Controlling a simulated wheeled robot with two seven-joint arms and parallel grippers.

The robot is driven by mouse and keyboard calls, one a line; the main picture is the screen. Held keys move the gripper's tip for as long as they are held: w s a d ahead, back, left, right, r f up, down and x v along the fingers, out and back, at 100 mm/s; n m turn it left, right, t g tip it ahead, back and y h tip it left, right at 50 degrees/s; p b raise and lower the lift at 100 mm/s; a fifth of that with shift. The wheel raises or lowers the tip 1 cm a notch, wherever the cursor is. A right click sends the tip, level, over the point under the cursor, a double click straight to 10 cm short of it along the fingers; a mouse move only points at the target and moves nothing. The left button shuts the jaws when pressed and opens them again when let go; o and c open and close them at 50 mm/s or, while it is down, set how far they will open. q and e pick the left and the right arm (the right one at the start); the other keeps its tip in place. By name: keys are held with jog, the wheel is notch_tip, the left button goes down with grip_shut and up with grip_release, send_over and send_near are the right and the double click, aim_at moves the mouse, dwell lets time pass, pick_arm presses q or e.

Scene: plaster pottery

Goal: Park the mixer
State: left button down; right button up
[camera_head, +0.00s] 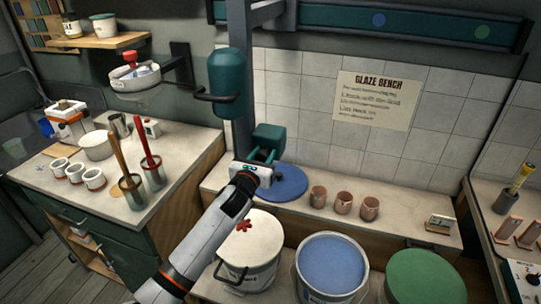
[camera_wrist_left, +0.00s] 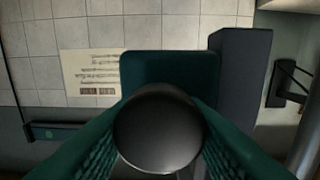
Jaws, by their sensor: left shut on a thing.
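The mixer shows as a teal, rounded motor body (camera_head: 228,85) beside a dark upright post (camera_head: 240,135), with a dark handle (camera_head: 203,97) on its left. Lower on the post is a teal block (camera_head: 270,135); in the left wrist view it (camera_wrist_left: 170,68) stands behind a round black knob (camera_wrist_left: 158,130). My left gripper (camera_head: 262,155) is shut on this knob, with a teal finger on either side. The knob is hard to make out in the head view. Any shaft or paddle of the mixer is not clearly visible. My right gripper is not in view.
A blue disc (camera_head: 287,184) and several clay cups (camera_head: 343,202) are on the bench beside the post. A white-topped bucket (camera_head: 252,240), a blue one (camera_head: 332,264) and a green one (camera_head: 420,275) stand in front. A side counter (camera_head: 85,190) at left holds pots and tools.

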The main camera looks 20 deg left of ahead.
pick_arm(q)
jog(key=a, duration=2)
jog(key=shift+w+a+b, duration=0.3)
jog(key=shift+b, duration=0.1)
jog(key=c, duration=1.2)
grip_release()
jog(key=shift+o, duration=1.3)
jog(key=shift+a, duration=0.2)
jog(key=shift+s+d, duration=0.1)
